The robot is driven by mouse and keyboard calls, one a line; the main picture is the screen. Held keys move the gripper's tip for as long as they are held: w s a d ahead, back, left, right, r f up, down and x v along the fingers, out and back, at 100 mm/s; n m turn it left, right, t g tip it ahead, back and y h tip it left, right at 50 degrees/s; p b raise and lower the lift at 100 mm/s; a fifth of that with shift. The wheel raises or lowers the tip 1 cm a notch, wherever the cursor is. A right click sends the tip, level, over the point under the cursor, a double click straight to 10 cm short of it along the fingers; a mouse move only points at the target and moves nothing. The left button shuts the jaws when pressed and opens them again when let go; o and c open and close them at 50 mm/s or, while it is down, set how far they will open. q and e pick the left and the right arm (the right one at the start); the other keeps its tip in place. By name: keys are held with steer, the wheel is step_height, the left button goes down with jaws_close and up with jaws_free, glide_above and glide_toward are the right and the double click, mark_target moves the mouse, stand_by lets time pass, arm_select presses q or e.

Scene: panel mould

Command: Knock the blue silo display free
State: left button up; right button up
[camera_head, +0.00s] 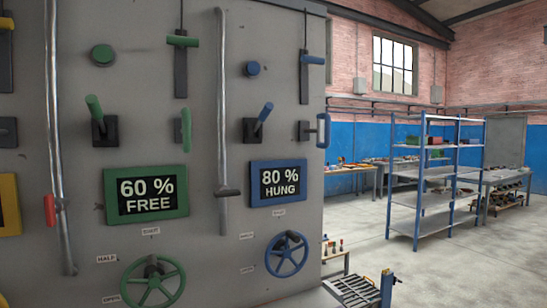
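The blue silo display (278,183) is on the grey panel (210,265), right of centre, and reads "80 % HUNG". Above it are a blue lever (264,114) tilted up and right, a round blue button (253,69) and a blue handle (313,60) on a vertical slot. A blue D-shaped handle (323,131) is at the panel's right edge. A blue handwheel (287,254) is below the display. Neither of my grippers shows in the head view.
A green display (147,194) reads "60 % FREE", with a green lever (95,113) and green handwheel (153,284). Vertical metal pipes (223,100) run down the panel. A blue shelf rack (437,185) stands behind at right. Open floor lies in front of it.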

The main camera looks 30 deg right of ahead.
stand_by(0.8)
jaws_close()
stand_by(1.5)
